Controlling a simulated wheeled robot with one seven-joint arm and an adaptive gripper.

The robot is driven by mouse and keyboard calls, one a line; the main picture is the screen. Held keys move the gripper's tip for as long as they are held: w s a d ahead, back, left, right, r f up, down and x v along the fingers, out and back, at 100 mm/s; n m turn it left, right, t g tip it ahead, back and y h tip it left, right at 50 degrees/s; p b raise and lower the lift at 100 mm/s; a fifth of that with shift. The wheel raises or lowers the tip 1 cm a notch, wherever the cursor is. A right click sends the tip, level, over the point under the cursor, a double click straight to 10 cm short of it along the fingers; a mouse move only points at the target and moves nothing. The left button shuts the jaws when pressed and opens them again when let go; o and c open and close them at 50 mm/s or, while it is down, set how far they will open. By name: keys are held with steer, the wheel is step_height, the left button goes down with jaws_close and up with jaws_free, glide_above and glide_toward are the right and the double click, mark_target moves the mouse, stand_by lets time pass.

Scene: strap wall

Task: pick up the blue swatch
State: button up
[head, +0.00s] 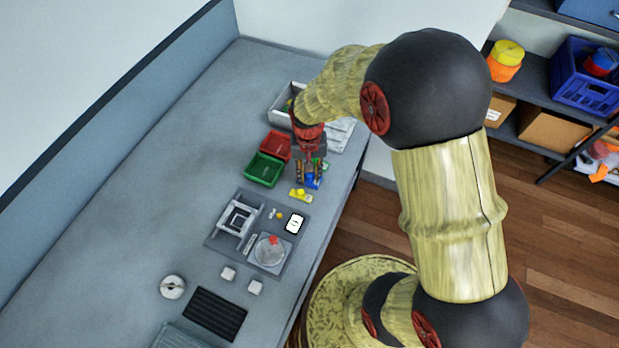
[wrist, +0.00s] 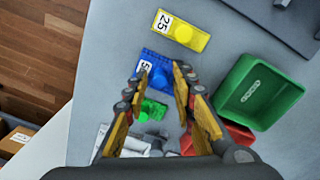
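The blue swatch (wrist: 148,57) is a small flat plate with a raised round knob and a white number label, lying on the grey worktop. In the head view the blue swatch (head: 313,184) shows partly, just below my gripper (head: 310,170). In the wrist view my gripper (wrist: 158,76) is open, pointing down, with nothing held between the fingers. Its fingertips appear on either side of the blue swatch's knob. I cannot tell the height left between the fingertips and the swatch.
A yellow swatch (wrist: 180,30) marked 25 lies beyond the blue one, and a green swatch (wrist: 150,108) lies nearer the palm. A green bin (wrist: 283,92) and a red bin (head: 276,146) stand beside them. The worktop's edge is close on the other side.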

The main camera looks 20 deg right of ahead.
jaws_close()
steer(key=shift+r, duration=0.1)
stand_by(0.4)
